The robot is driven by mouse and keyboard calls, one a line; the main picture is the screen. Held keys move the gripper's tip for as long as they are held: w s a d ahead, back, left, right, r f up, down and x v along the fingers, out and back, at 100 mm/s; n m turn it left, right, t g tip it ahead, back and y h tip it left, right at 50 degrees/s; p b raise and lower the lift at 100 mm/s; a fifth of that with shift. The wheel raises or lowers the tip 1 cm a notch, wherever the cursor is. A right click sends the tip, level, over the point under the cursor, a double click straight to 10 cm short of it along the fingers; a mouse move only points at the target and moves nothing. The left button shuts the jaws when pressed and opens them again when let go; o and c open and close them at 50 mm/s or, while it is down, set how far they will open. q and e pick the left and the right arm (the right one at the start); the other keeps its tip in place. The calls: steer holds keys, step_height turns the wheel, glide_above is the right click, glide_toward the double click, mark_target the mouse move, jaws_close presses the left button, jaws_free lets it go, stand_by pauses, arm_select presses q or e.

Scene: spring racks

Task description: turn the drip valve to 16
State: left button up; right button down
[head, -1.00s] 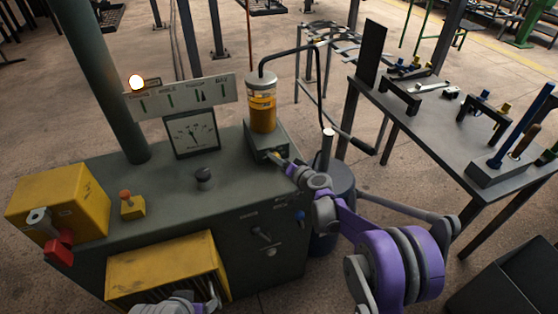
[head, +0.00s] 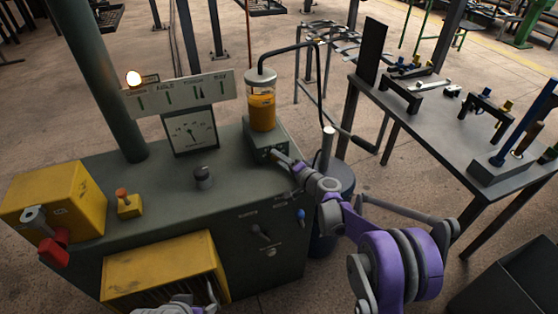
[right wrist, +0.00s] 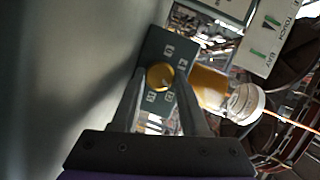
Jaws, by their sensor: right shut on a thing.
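The drip valve is a round gold knob (right wrist: 160,77) on a dark grey-green plate with small white number marks around it, too small to read. It sits on the small block (head: 265,140) under the oil jar (head: 262,105), which holds amber liquid. My right gripper (head: 274,155) reaches that block from the right. In the right wrist view its two fingers (right wrist: 160,92) are shut on the knob, one at each side. My left gripper (head: 180,305) shows only in part at the bottom edge of the head view; its fingers cannot be made out.
The block stands on a grey-green cabinet with a dial gauge (head: 191,131), a black knob (head: 204,177), a yellow box (head: 57,205) with a red handle, and a lit lamp (head: 133,78). A black hose (head: 290,50) arches from the jar. A tool table (head: 440,120) stands right.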

steer(key=c, duration=0.7)
jaws_free()
steer(key=v, duration=1.1)
